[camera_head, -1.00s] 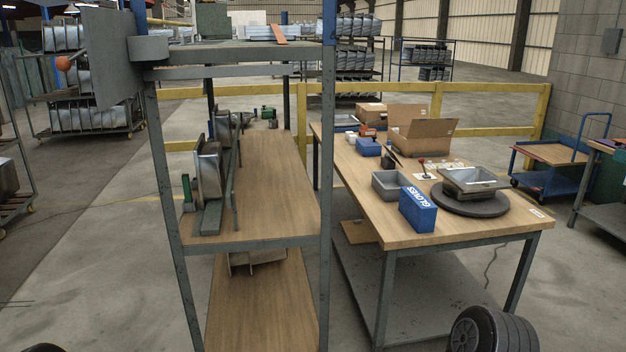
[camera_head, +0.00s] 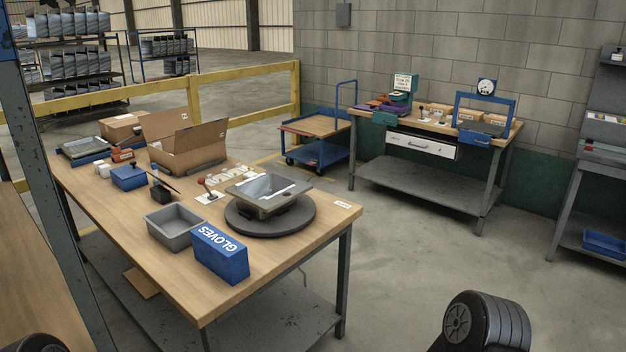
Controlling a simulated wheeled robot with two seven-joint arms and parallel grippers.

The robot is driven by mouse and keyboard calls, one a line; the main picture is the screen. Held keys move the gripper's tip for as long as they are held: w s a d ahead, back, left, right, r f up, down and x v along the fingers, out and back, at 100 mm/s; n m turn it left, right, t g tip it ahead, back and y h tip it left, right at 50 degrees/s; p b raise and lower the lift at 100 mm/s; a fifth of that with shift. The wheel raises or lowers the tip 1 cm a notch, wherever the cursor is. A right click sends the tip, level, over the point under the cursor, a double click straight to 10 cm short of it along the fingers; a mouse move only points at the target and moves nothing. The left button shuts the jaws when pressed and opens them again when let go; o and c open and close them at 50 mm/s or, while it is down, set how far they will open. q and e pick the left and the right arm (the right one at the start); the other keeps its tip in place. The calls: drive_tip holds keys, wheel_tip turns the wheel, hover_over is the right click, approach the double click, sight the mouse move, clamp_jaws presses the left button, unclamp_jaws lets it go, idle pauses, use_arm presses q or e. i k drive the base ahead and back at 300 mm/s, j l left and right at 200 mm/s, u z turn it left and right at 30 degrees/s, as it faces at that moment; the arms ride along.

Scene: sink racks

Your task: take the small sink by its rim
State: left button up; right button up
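A small metal sink (camera_head: 262,188) with a flat rim sits on a round dark turntable (camera_head: 242,222) near the right end of the wooden workbench (camera_head: 185,290). Its rim faces up and its near side shows below the rim. Nothing is touching the rim from my side. Neither gripper is in view. Only dark rounded parts of my own arms show at the bottom left and bottom right edges.
A blue gloves box (camera_head: 221,258) and a grey bin (camera_head: 172,228) stand left of the turntable. An open cardboard box (camera_head: 190,152) is behind. A rack post (camera_head: 55,170) stands at left. Floor (camera_head: 400,260) right of the bench is clear.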

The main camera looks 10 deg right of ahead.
sight(261, 196)
drive_tip(key=i+l+z, duration=0.2)
drive_tip(key=i+z, duration=0.2)
drive_tip(key=i+l+z, duration=0.15)
drive_tip(key=i+z, duration=0.65)
drive_tip(key=i+j+z, duration=0.1)
drive_tip(key=i+z, duration=0.3)
drive_tip(key=i+l+z, duration=0.15)
drive_tip(key=i+z, duration=1)
drive_tip(key=u, duration=4.7)
drive_tip(key=i, duration=0.05)
